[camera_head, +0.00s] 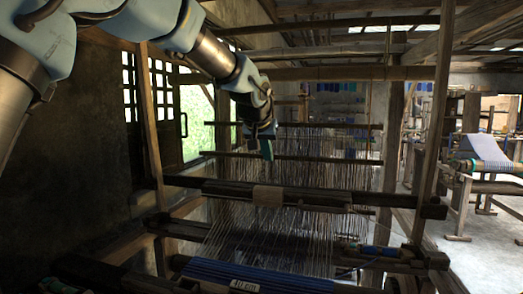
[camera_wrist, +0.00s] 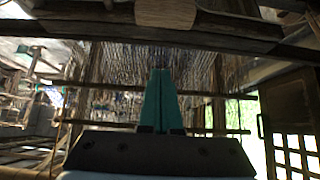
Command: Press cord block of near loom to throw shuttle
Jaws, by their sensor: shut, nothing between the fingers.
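The near loom (camera_head: 300,187) fills the middle of the head view, with a dark crossbeam and hanging warp threads. A pale wooden block (camera_head: 268,195), which looks like the cord block, sits at the middle of that beam. It also shows at the top of the wrist view (camera_wrist: 165,12), which looks upside down. My gripper (camera_head: 267,158) points down above the block and looks apart from it. Its teal fingers (camera_wrist: 161,72) are together and empty. A blue-wrapped piece (camera_head: 380,250), possibly the shuttle, lies at the right of the lower beam.
Blue cloth (camera_head: 250,275) with a "40 cm" label lies on the front of the loom. Upright wooden posts (camera_head: 434,120) stand at either side. Another loom (camera_head: 490,165) with pale cloth stands at the right. Open floor (camera_head: 465,225) shows at the right. A dark wall is at the left.

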